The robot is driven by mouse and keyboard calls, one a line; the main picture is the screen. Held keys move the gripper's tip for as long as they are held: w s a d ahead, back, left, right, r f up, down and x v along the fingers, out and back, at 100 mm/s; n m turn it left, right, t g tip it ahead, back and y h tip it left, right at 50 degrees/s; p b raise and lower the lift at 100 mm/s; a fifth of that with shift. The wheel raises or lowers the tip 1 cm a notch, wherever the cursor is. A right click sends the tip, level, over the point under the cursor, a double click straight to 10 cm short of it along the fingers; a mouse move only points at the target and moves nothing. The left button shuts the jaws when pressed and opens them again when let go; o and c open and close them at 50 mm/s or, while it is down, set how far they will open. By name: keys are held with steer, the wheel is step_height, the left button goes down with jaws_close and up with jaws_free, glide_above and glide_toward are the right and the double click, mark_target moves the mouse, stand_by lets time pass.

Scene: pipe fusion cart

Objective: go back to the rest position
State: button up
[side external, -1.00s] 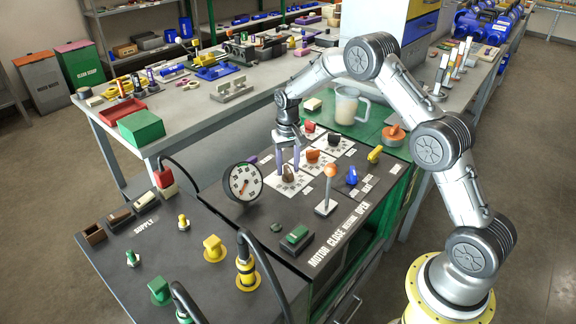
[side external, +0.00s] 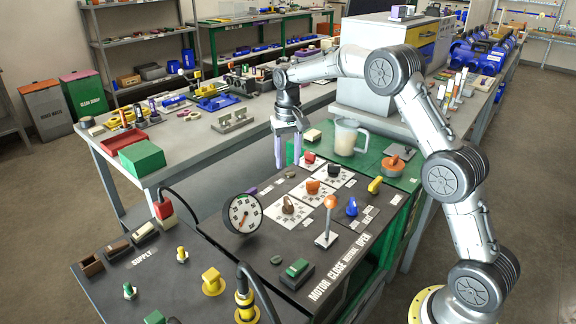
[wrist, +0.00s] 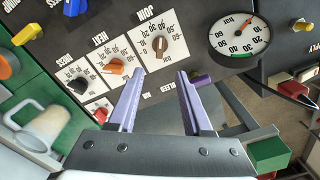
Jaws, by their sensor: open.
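My gripper (side external: 288,152) is raised above the back edge of the dark control panel (side external: 262,262), with its two lilac fingers pointing down. In the wrist view my gripper (wrist: 158,75) has its fingers apart, with nothing between them. A brown knob (side external: 288,205) on a white dial card stands on the panel, clear of the fingers; it also shows in the wrist view (wrist: 160,45). An orange knob (side external: 313,187), a black knob (side external: 334,171) and a red knob (side external: 310,158) sit on nearby cards.
A round gauge (side external: 243,213) stands up left of the knobs. An orange-topped lever (side external: 328,222), a blue knob (side external: 352,207) and a yellow knob (side external: 375,185) are to the right. A clear jug (side external: 346,137) stands on the green surface behind. The grey bench (side external: 190,165) lies beyond.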

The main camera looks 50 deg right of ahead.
steer(key=s+a+r+t, duration=0.1)
steer(key=s+a+r, duration=0.1)
steer(key=r, duration=0.4)
steer(key=s+a+r+t, duration=0.1)
steer(key=s+a+r, duration=0.1)
steer(key=r, duration=0.5)
steer(key=s+a+r+n+t, duration=0.1)
steer(key=s+a+r, duration=0.15)
steer(key=s, duration=0.35)
steer(key=s+a+r+n+t, duration=0.1)
steer(key=s+a+r, duration=0.1)
steer(key=s+r, duration=0.3)
steer(key=s+a+f+n+t, duration=0.2)
steer(key=s+f, duration=0.1)
steer(key=s, duration=1.1)
steer(key=s+f+n, duration=0.2)
steer(key=s+f, duration=0.4)
steer(key=f, duration=0.2)
steer(key=shift+a, duration=0.25)
